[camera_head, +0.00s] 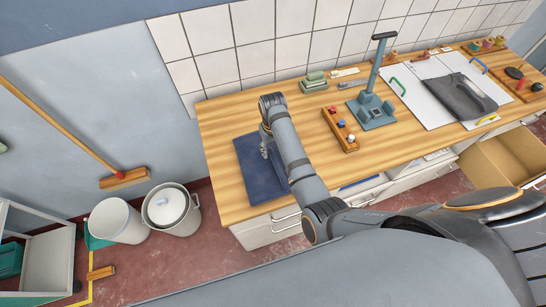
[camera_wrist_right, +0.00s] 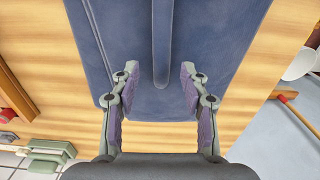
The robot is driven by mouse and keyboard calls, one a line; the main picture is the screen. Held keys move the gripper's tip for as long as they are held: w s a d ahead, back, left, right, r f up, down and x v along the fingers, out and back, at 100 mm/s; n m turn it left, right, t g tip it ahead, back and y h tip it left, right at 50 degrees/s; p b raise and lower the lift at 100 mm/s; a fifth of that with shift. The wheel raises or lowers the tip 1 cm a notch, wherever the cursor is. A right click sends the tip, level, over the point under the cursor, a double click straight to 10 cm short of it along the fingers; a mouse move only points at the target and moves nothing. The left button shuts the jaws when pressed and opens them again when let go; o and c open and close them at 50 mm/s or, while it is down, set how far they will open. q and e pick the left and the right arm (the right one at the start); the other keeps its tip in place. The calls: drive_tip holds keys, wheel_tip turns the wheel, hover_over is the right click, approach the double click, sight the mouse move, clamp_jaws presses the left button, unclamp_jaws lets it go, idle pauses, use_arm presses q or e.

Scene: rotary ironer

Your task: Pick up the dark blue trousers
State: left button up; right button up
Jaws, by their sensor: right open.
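The dark blue trousers (camera_head: 252,178) lie folded flat on the wooden worktop near its left end in the head view. They also fill the upper middle of the right wrist view (camera_wrist_right: 205,45). My right arm reaches over the worktop, and my right gripper (camera_head: 268,148) points down at the trousers, partly hidden by the arm. In the wrist view the right gripper (camera_wrist_right: 158,82) is open, its two fingers apart over the end of the trousers with nothing clamped between them. Whether the fingertips touch the cloth is unclear. My left gripper is not in view.
A wooden block with coloured knobs (camera_head: 341,130), a teal press stand (camera_head: 372,108) and green blocks (camera_head: 314,82) stand right of the trousers. A dark grey garment (camera_head: 460,97) lies on a white board (camera_head: 428,98). A drawer (camera_head: 497,165) is open at right. Bins stand on the floor at left.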

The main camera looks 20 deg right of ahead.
drive_tip(key=shift+s+a+f, duration=0.1)
drive_tip(key=shift+f, duration=1)
drive_tip(key=shift+c, duration=0.2)
drive_tip(key=c, duration=0.7)
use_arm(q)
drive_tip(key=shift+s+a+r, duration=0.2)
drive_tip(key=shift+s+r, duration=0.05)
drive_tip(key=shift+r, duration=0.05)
use_arm(e)
drive_tip(key=shift+r, duration=0.1)
clamp_jaws()
